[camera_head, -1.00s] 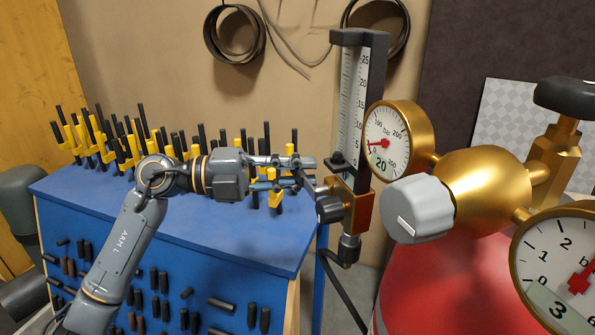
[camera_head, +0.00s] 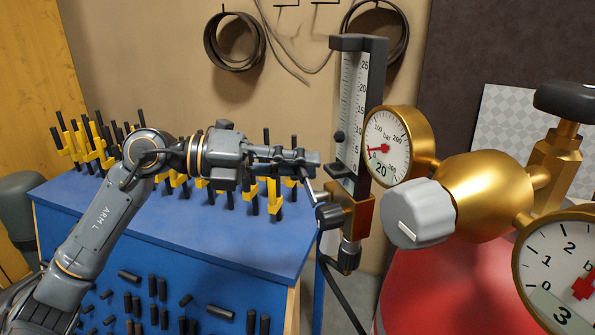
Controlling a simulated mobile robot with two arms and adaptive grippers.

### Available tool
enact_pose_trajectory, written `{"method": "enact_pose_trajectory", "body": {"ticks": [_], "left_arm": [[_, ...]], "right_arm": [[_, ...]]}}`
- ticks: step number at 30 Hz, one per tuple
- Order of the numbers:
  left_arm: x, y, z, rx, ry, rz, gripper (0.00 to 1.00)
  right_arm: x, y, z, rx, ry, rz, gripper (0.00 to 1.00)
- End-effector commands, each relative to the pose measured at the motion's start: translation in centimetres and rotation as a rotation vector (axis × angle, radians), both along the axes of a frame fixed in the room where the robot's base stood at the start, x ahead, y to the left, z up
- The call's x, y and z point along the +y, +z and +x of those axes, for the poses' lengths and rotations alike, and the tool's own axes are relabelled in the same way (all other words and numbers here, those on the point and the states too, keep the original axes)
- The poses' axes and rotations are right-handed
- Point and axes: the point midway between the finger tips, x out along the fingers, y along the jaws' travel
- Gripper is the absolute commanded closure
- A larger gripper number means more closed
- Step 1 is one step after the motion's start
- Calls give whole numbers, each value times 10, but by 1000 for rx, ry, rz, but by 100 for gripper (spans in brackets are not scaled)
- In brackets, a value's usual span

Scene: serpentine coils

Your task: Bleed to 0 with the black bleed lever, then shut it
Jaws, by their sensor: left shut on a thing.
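My left gripper (camera_head: 308,163) is in front of the flow meter's lower left side. The lever runs from the fingertips down toward the brass block (camera_head: 364,212) under the flow meter. My right gripper is not visible.
A grey knob (camera_head: 418,213) on a brass regulator (camera_head: 485,194) and a second gauge (camera_head: 562,270) stand right, above a red cylinder (camera_head: 440,290). A blue bench (camera_head: 240,237) with yellow and black clamps lies behind my left arm. A dark hose hangs below the block.

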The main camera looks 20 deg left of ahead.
Motion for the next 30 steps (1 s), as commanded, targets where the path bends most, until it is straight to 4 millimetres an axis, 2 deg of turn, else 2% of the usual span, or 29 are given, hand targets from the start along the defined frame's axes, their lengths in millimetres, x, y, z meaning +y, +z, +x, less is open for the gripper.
{"method": "enact_pose_trajectory", "body": {"ticks": [12,30], "left_arm": [[-10,18,-12,-319,1,248,100],[-25,28,-32,-678,0,531,100]], "right_arm": [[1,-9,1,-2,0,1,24],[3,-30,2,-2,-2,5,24]]}}
